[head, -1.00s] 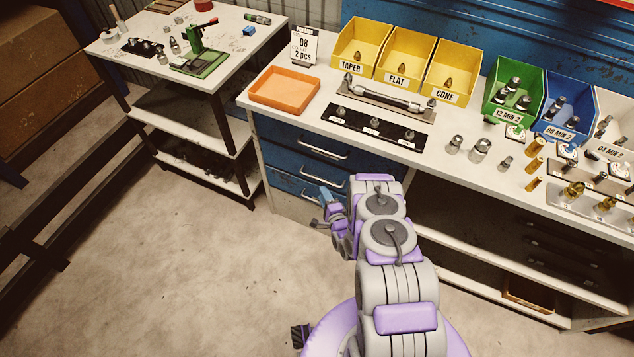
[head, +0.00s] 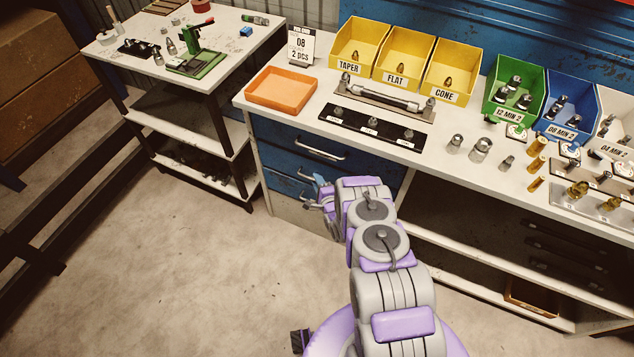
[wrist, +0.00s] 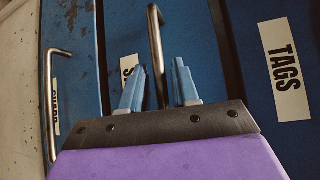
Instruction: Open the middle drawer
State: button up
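The middle drawer (wrist: 128,38) has a blue front and a partly hidden label starting with "S" in the wrist view. Its bar handle (wrist: 155,40) runs between the two blue fingertips of my gripper (wrist: 159,85). The fingers are open, one on each side of the handle, with gaps visible; I cannot tell whether either touches it. The drawer front looks flush with its neighbours. In the head view my gripper (head: 318,190) is at the drawer stack, hiding much of the middle drawer.
The drawer labelled TAGS (wrist: 260,60) is on one side, and a lower drawer with its own handle (wrist: 50,90) on the other. The top drawer handle (head: 320,153) shows in the head view. The workbench (head: 262,118) is above; floor (head: 190,260) in front is clear.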

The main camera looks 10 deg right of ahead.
jog(key=shift+d, duration=0.25)
jog(key=c, duration=0.3)
jog(key=shift+c, duration=0.7)
jog(key=shift+a, duration=0.45)
grip_shut()
jog(key=shift+s, duration=0.1)
